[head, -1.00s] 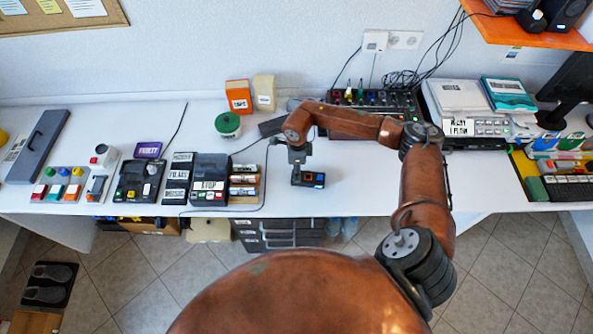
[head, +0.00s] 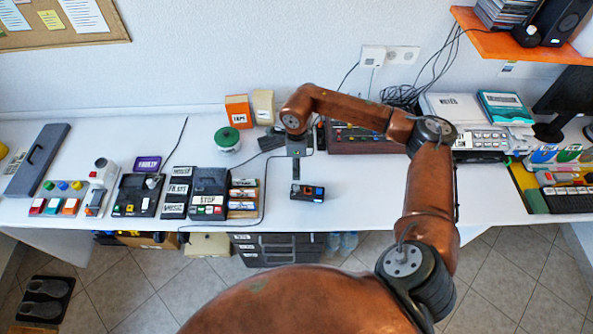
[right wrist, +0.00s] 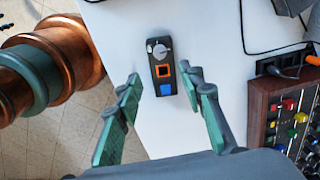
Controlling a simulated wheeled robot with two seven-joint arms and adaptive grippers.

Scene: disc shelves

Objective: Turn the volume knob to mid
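A small black control box (head: 313,193) lies on the white desk near its front edge. In the right wrist view the box (right wrist: 163,91) carries a grey volume knob (right wrist: 159,51) at its far end, then an orange-framed square and a blue button. The knob's pointer direction is too small to tell. My right gripper (right wrist: 161,76) is open and empty, its two green-padded fingers apart on either side of the box's line of sight. In the head view my right gripper (head: 296,178) hangs just behind the box's left end. My left gripper is not in view.
A mixer with coloured knobs (head: 357,139) stands behind my right arm. A STOP box (head: 209,187) and cassettes (head: 243,198) stand to the left, with a black cable (head: 264,198) between them and the control box. The desk right of the box is clear.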

